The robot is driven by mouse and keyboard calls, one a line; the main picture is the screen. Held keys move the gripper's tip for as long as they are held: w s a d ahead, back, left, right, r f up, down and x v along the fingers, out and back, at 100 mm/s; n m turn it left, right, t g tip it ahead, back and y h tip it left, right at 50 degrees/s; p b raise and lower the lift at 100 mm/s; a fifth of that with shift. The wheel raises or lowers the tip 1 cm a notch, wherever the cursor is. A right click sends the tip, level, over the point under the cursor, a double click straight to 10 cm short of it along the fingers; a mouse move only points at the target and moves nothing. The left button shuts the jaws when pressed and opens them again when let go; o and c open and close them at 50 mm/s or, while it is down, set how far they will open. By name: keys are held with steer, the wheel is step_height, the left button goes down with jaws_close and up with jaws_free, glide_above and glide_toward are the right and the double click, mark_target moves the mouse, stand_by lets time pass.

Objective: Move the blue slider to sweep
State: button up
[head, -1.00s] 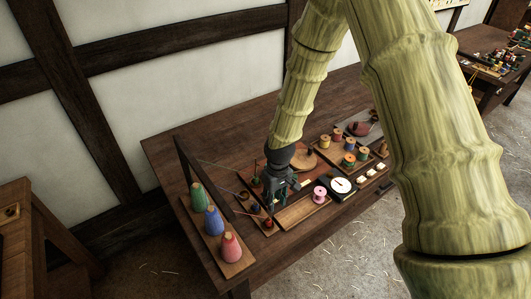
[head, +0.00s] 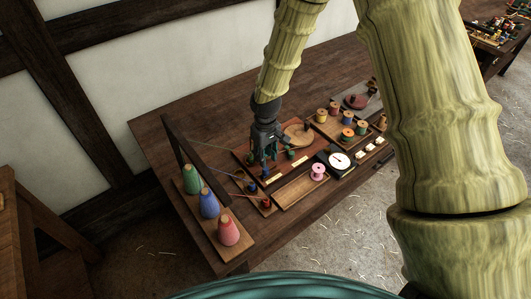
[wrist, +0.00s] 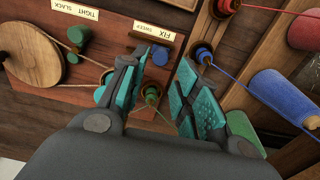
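The blue slider (wrist: 160,55) is a short round blue knob on the reddish-brown board, beside the white FIX / SWEEP label (wrist: 153,27). It looks nearer the FIX end, but I cannot tell exactly. My gripper (wrist: 158,78) is open, its teal-padded fingers spread low over the board. The knob lies just beyond the left fingertip, apart from it or barely clear; I cannot tell about contact. A small green threaded guide (wrist: 150,93) shows between the fingers. In the head view my gripper (head: 264,160) hangs over the board's left part and mostly hides the slider.
A green knob (wrist: 78,35) and a wooden disc (wrist: 33,55) are on the same board. Guides with red and blue thread stand close to the right finger. Green, blue and red cones (head: 228,231) stand at left. A pink spool (head: 317,172) and dial (head: 340,160) are nearby.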

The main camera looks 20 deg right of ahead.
mark_target(267, 167)
steer(key=shift+f+b, duration=1.35)
steer(key=shift+f, duration=1.85)
steer(key=shift+d, duration=0.15)
steer(key=shift+w+d+p, duration=0.25)
steer(key=shift+d, duration=0.35)
steer(key=shift+w+d+p, duration=0.2)
steer(key=shift+w+d, duration=0.05)
steer(key=shift+d, duration=0.4)
steer(key=shift+w+d+p, duration=0.25)
steer(key=shift+d, duration=0.35)
steer(key=shift+s+a, duration=0.1)
steer(key=shift+a, duration=0.1)
steer(key=shift+r, duration=0.2)
step_height(267, 167, up, 7)
steer(key=p, duration=0.4)
steer(key=shift+f+p, duration=0.15)
steer(key=shift+p, duration=0.25)
